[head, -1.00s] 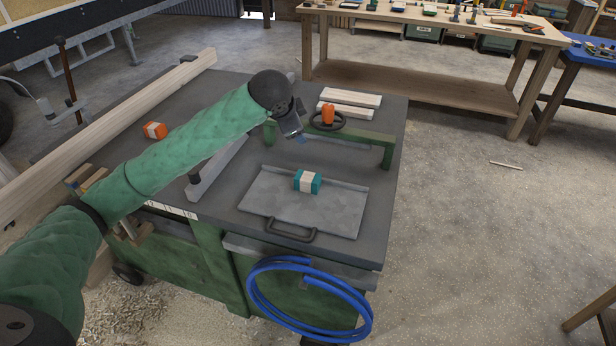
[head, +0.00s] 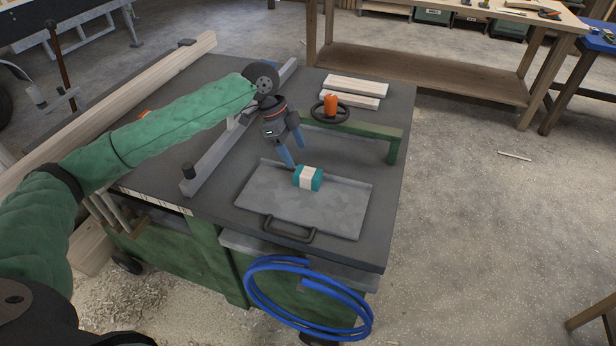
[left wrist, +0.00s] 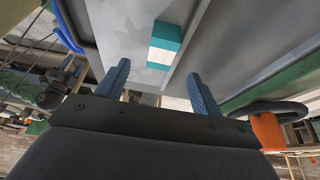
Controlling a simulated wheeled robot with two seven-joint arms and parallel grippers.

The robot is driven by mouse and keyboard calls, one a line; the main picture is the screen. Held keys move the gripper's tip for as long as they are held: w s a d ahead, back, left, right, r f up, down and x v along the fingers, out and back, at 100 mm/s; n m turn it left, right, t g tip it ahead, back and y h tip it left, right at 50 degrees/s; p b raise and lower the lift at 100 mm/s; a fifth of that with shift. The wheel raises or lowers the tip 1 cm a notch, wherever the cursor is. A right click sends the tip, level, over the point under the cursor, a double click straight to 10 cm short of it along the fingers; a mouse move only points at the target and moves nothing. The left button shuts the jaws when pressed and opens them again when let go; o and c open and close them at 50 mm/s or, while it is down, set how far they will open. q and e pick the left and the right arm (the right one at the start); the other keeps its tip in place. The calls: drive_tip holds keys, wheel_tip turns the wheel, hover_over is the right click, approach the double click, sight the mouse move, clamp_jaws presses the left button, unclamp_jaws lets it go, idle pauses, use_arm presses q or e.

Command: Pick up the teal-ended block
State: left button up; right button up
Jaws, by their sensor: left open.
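The teal-ended block (head: 308,178) has a white middle and teal ends. It lies on the grey metal tray (head: 335,207), near the tray's back edge. My left gripper (head: 294,156) is open and empty, just behind and left of the block, with its blue fingers pointing down. In the left wrist view the block (left wrist: 165,43) shows ahead of the fingertips (left wrist: 158,78), roughly between their lines and apart from them. My right gripper is not in view.
A green bar (head: 362,125) and a black handwheel with an orange knob (head: 330,104) stand behind the tray. A grey fence rail (head: 214,165) runs left of it. Pale boards (head: 357,86) lie at the back. The tray's black handle (head: 289,231) faces front.

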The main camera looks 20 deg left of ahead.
sight(307, 172)
use_arm(q)
drive_tip(key=shift+x, duration=0.9)
drive_tip(key=shift+d+f+p, duration=0.4)
drive_tip(key=shift+f, duration=0.2)
drive_tip(key=p+x, duration=0.1)
drive_tip(key=x, duration=0.3)
drive_tip(key=shift+w+d+f, duration=0.1)
drive_tip(key=shift+w, duration=0.05)
drive_tip(key=shift+f, duration=0.15)
drive_tip(key=c, duration=1.1)
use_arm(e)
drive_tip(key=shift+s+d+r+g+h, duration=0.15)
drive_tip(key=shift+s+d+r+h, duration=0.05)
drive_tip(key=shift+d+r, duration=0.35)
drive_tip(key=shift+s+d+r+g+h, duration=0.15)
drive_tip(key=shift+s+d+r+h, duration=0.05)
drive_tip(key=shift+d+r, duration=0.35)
